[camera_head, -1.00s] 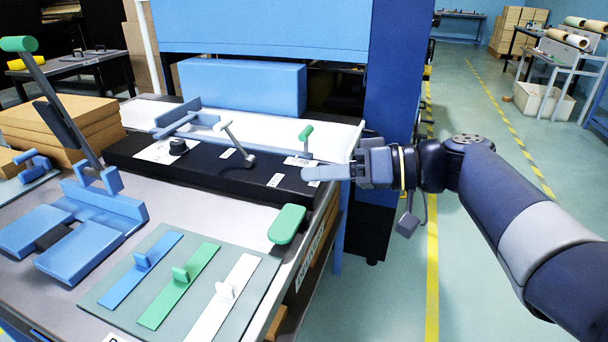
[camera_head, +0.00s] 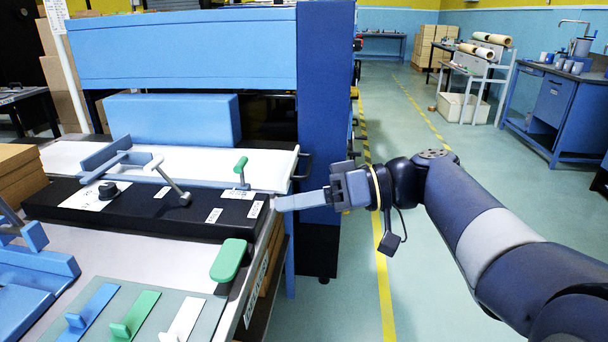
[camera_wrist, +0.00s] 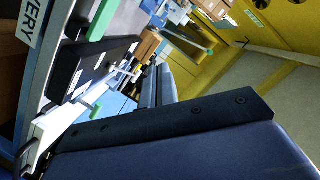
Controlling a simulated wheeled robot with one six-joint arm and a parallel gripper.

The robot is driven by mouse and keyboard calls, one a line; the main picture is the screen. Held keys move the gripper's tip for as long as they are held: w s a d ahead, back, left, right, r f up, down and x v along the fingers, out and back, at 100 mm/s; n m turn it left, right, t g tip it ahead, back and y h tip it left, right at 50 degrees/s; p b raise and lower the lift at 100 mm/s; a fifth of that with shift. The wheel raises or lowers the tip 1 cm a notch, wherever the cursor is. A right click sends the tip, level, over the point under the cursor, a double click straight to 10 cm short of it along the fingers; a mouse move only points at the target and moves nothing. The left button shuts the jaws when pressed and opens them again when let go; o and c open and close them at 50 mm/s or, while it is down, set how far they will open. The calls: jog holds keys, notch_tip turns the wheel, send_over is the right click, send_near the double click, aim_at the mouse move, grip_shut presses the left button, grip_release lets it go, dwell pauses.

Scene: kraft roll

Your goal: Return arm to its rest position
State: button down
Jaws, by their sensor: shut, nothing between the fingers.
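My gripper (camera_head: 300,200) is at the end of my arm, which reaches in from the right in the head view. Its fingers are shut with nothing between them. They point left, close to the right end of the black control panel (camera_head: 110,215) on the blue machine (camera_head: 190,50); I cannot tell if they touch anything. In the wrist view the dark gripper (camera_wrist: 160,95) fills the lower right, with the panel beyond it at the left.
A lever with a green knob (camera_head: 241,166) and a grey lever (camera_head: 172,182) stand on the panel. A green pad (camera_head: 229,260) sits at the bench corner. Blue, green and white strips lie at the front. The aisle floor (camera_head: 420,160) is clear; a blue cabinet (camera_head: 552,105) stands right.

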jog(key=a+f+b, duration=0.3)
jog(key=a+f, duration=0.3)
jog(key=a, duration=0.3)
jog(key=shift+w+a+b, duration=0.15)
jog(key=shift+w+b, duration=0.25)
